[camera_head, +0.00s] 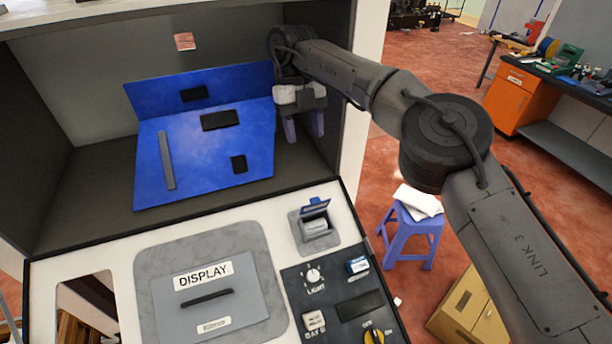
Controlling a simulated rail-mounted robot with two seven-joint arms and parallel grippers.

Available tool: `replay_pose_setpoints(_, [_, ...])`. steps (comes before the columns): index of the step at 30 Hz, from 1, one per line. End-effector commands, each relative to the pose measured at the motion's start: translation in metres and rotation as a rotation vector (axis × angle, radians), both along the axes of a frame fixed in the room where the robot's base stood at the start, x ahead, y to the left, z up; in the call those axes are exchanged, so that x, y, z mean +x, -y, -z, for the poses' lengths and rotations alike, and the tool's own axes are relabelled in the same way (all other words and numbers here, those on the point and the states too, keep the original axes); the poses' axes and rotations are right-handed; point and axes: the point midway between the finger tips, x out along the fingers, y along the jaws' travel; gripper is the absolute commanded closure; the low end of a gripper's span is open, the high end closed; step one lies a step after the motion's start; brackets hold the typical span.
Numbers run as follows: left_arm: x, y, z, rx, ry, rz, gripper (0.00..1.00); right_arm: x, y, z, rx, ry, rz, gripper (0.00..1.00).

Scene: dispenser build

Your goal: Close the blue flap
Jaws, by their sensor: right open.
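A small blue flap (314,208) stands raised above a light-coloured switch (316,227) on the white front panel. A larger blue folded sheet (198,158) with black cut-outs lies in the open compartment, its back part tilted up. My right gripper (304,127) hangs at the compartment's right side, beside the sheet's right edge and above and behind the small flap. Its two purple-grey fingers point down, open, with nothing seen between them. I cannot tell whether it touches the sheet. My left gripper is not in view.
The white panel holds a grey DISPLAY plate (211,297), a LIGHT knob (313,277) and a yellow-black knob (374,337). The compartment's right wall (352,90) stands close to my right arm. A purple stool (412,238) stands on the floor at right.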

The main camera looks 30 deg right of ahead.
Motion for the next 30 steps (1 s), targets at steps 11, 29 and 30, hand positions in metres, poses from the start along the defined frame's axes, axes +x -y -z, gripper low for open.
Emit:
replay_pose_setpoints(11, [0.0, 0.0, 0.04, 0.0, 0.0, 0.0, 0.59, -0.019, -0.001, 0.052, 0.003, -0.004, -0.004, 0.49])
replay_pose_setpoints(29, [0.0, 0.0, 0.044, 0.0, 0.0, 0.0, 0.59, -0.049, -0.004, 0.119, -0.001, 0.001, 0.0, 0.49])
replay_pose_setpoints(30, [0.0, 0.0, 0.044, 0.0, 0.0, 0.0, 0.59, -0.05, -0.004, 0.121, -0.001, 0.001, 0.0, 0.49])
